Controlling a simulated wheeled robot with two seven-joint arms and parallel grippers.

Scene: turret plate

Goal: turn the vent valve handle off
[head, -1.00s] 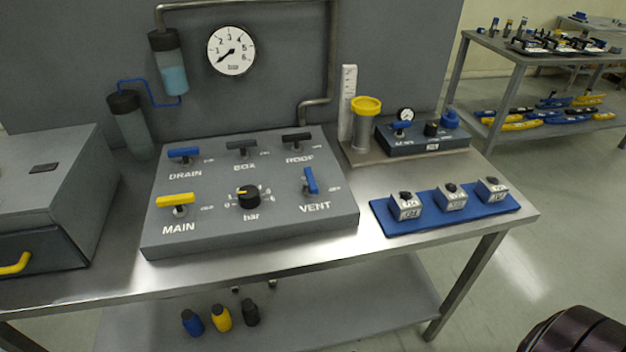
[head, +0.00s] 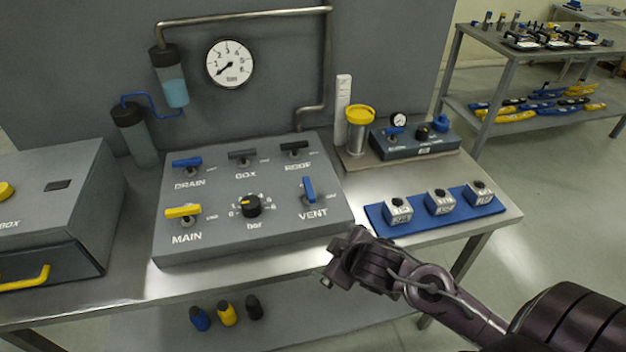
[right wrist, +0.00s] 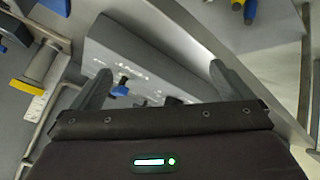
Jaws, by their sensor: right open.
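The VENT handle (head: 309,189) is a blue lever at the front right of the grey valve panel (head: 250,240) in the head view. It stands nearly upright in the picture, with a small label to its right. My right gripper (head: 338,268) is in front of the panel's right front corner, below and apart from the handle. In the right wrist view my right gripper (right wrist: 160,78) has its fingers wide apart with nothing between the tips. A small blue handle shows there beyond the fingers; I cannot tell for sure which one it is. My left gripper is out of view.
The yellow MAIN handle (head: 183,212), black bar knob (head: 251,206), blue DRAIN handle (head: 187,162) and two dark handles share the panel. A blue mat (head: 418,222) with several small blocks lies to the right. A yellow-topped cylinder (head: 358,135) stands behind.

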